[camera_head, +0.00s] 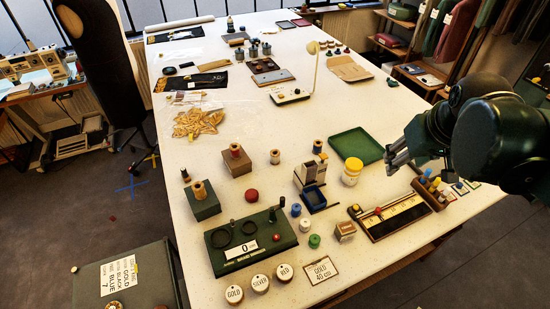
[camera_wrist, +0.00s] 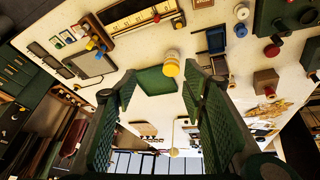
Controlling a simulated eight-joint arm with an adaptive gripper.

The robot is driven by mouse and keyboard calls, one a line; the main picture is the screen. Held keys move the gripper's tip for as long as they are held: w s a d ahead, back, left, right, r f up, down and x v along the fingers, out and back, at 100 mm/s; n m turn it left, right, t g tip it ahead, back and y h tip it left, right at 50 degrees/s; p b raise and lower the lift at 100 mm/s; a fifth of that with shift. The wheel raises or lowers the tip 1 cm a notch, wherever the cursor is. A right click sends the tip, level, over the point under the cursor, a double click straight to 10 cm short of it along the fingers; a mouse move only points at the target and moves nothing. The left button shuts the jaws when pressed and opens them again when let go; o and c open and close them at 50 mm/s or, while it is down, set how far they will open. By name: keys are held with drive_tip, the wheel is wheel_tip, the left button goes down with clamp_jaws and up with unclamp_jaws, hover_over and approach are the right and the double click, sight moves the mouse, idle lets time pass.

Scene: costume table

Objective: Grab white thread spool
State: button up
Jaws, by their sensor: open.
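A small white thread spool (camera_head: 305,225) stands on the white table in the head view, between a blue spool (camera_head: 296,209) and a green spool (camera_head: 314,241). In the wrist view the white spool (camera_wrist: 241,12) shows near the top edge, above the blue spool (camera_wrist: 241,30). My gripper (camera_head: 394,158) is open and empty, over the right side of the table and well to the right of the white spool. In the wrist view its two fingers (camera_wrist: 162,74) are spread wide apart, with nothing held between them.
A green tray (camera_head: 356,146) lies behind. A dark green scale (camera_head: 250,241) stands left of the spools, a small wooden box (camera_head: 345,231) to their right.

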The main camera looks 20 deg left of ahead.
drive_tip(key=w+a+f+n+g, duration=0.2)
drive_tip(key=w+a+n, duration=0.1)
drive_tip(key=w+a, duration=0.65)
drive_tip(key=n+g, duration=0.3)
drive_tip(key=n, duration=0.5)
approach(275, 153)
drive_tip(key=s+f, duration=0.1)
drive_tip(key=shift+s+a+f+h, duration=0.15)
drive_tip(key=shift+a+h, duration=0.1)
drive_tip(key=shift+h, duration=0.15)
drive_tip(key=shift+f, duration=0.15)
drive_tip(key=shift+f, duration=1.15)
drive_tip(key=shift+f+p, duration=0.1)
drive_tip(key=shift+p, duration=0.2)
drive_tip(key=shift+f+p, duration=0.3)
drive_tip(key=shift+f, duration=2.25)
